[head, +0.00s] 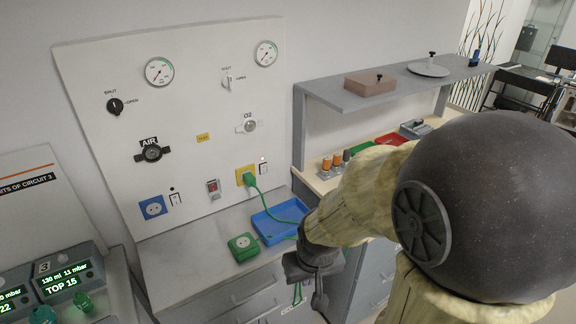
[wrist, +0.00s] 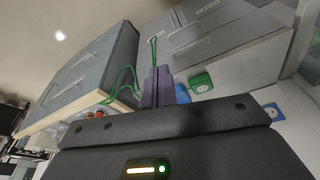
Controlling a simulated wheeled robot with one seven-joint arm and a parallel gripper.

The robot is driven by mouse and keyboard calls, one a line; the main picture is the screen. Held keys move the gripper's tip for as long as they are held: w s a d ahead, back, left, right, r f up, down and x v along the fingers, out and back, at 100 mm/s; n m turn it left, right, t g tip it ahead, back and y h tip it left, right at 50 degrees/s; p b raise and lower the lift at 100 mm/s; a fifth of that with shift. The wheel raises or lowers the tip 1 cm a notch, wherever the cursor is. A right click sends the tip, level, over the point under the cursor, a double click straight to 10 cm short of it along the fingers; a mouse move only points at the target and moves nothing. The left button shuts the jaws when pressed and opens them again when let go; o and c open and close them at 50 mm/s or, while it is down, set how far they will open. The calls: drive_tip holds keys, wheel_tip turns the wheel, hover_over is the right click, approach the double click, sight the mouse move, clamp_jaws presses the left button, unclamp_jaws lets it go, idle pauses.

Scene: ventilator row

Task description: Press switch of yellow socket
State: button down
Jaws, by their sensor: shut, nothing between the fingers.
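The yellow socket (head: 240,177) is on the lower part of the white wall panel, with a green plug (head: 250,180) and its cable in it. A white switch (head: 264,169) sits just right of the socket, with a small light above it. My gripper (head: 319,300) is low at the front of the counter, right of and well below the socket, apart from it. In the wrist view its dark fingers (wrist: 157,72) are together and empty. The yellow socket and its switch do not show in the wrist view.
A blue tray (head: 268,228) and a green box (head: 243,247) stand on the counter below the panel. The green cable hangs over the counter edge near my gripper. A blue socket (head: 153,207), another white switch (head: 175,199) and a red switch (head: 213,188) are further left.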

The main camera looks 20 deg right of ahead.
sight(263, 167)
drive_tip(key=shift+w+d, duration=0.2)
drive_tip(key=shift+w, duration=0.25)
drive_tip(key=w+d+f+n+t+y+b, duration=0.1)
drive_tip(key=w+f+n+t+y+b, duration=0.1)
drive_tip(key=w+f+n+t+b, duration=0.2)
drive_tip(key=w+d+f+n+t+y+b, duration=0.1)
drive_tip(key=w+f+n+t+b, duration=0.3)
drive_tip(key=w+n, duration=0.6)
drive_tip(key=w+d+f+n+t+y+b, duration=0.2)
drive_tip(key=w+n+t, duration=0.5)
drive_tip(key=w, duration=1.7)
wheel_tip(263, 167, down, 2)
drive_tip(key=d+t+b, duration=0.1)
drive_tip(key=b, duration=0.2)
drive_tip(key=shift+y, duration=0.3)
drive_tip(key=shift+d, duration=0.1)
drive_tip(key=shift+p+x, duration=1.25)
drive_tip(key=shift+x, duration=5.75)
